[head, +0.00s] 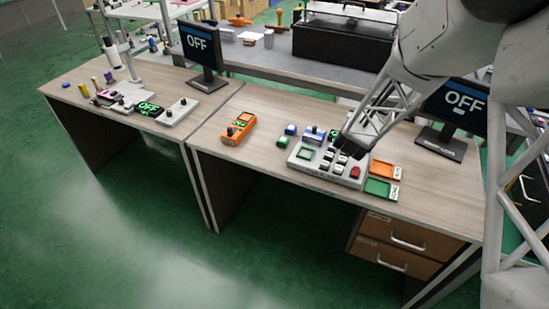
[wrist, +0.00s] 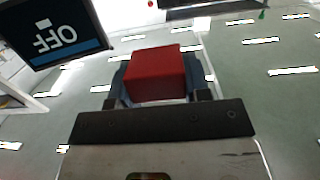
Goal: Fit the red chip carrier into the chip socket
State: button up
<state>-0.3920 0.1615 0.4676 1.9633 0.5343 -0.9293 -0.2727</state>
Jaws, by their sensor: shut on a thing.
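The red chip carrier (wrist: 155,74) shows as a red block in the wrist view, between the dark fingers of my gripper (wrist: 156,84), which is shut on it. In the head view my gripper (head: 345,152) is over the right part of a grey fixture panel (head: 318,180), and I cannot make out the carrier in it there. A green-outlined square (head: 305,154) on the panel's left side may be the chip socket; I cannot tell for sure. The gripper and arm hide part of the panel's back right.
White switches (head: 328,160) and a red piece (head: 356,172) are on the panel. An orange tray (head: 385,170) and a green tray (head: 381,188) lie right of it. A monitor (head: 452,110) stands behind right.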

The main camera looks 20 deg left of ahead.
jog(key=s+a+f+m+h, duration=0.1)
jog(key=s+a+f, duration=0.6)
jog(key=s+a, duration=0.2)
jog(key=s+a+f+h, duration=0.1)
jog(key=s+a+f, duration=0.6)
jog(key=s, duration=0.7)
jog(key=a, duration=0.2)
jog(key=shift+s+a+m, duration=0.15)
jog(key=shift+a+m, duration=0.25)
jog(key=shift+f, duration=0.1)
send_over(274, 157)
jog(key=s+d, duration=0.1)
jog(key=shift+s+d+f, duration=0.1)
jog(key=shift+s+f, duration=0.1)
jog(key=shift+f, duration=0.45)
jog(key=shift+w, duration=0.1)
jog(key=shift+w+a+f, duration=0.15)
jog(key=shift+w+a, duration=0.3)
jog(key=shift+w, duration=0.1)
jog(key=shift+f, duration=1.5)
jog(key=shift+f, duration=0.15)
